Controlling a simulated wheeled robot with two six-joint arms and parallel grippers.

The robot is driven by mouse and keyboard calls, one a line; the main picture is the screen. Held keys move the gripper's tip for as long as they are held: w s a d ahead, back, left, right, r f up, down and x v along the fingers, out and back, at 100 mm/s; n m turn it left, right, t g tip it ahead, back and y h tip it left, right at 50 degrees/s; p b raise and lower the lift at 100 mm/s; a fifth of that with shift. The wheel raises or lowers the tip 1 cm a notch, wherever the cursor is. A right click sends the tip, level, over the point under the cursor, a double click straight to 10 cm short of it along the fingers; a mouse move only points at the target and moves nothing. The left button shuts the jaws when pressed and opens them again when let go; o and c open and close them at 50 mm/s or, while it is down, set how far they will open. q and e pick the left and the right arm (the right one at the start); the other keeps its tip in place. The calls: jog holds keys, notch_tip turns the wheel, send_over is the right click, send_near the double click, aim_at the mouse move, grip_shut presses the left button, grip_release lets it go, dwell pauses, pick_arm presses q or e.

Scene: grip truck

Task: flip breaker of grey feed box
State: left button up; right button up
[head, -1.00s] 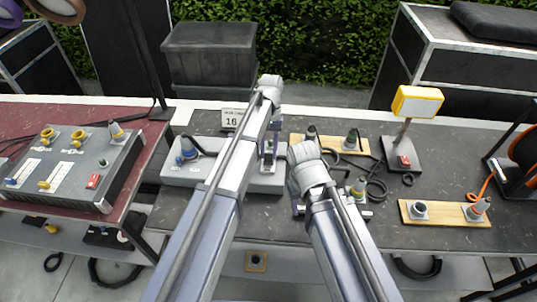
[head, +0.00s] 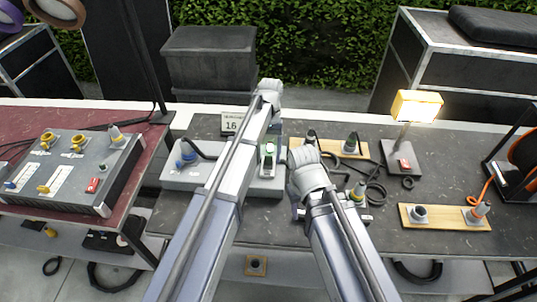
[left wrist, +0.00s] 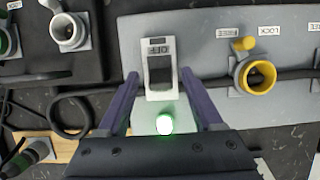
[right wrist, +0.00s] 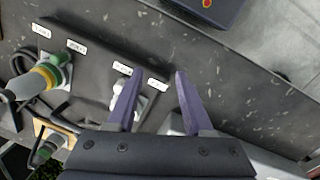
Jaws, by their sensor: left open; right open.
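The grey feed box (head: 182,175) lies on the dark bench in the head view, partly hidden by my left arm. Its breaker (left wrist: 160,75) shows in the left wrist view as a white frame around a dark opening, with an OFF label at the top end. A green light (left wrist: 164,124) glows beside the breaker; it also shows in the head view (head: 269,148). My left gripper (left wrist: 160,78) is open, its fingers on either side of the breaker; contact cannot be told. My right gripper (right wrist: 157,74) is open and empty over the bench, right of the feed box.
A yellow locking socket (left wrist: 257,77) sits on the box beside the breaker. The work lamp (head: 416,105) on the bench is lit. Wooden boards with connectors (head: 415,222) and loose black cables (head: 376,192) lie right of the box. A control box (head: 70,170) stands left.

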pick_arm(q)
jog(key=p+v, duration=0.6)
jog(key=v, duration=0.1)
jog(key=shift+r+p, duration=0.3)
jog(key=shift+p, duration=0.1)
jog(key=shift+w, duration=0.1)
jog(key=s+f+m+t+b, duration=0.1)
jog(key=s+f+m+t, duration=0.1)
jog(key=s, duration=0.9)
jog(key=s+f+m+t+y+b, duration=0.1)
jog(key=s+t, duration=0.1)
jog(key=s, duration=0.9)
jog(key=shift+s+f+m, duration=0.2)
jog(key=shift+f+m, duration=0.15)
jog(key=shift+m, duration=0.05)
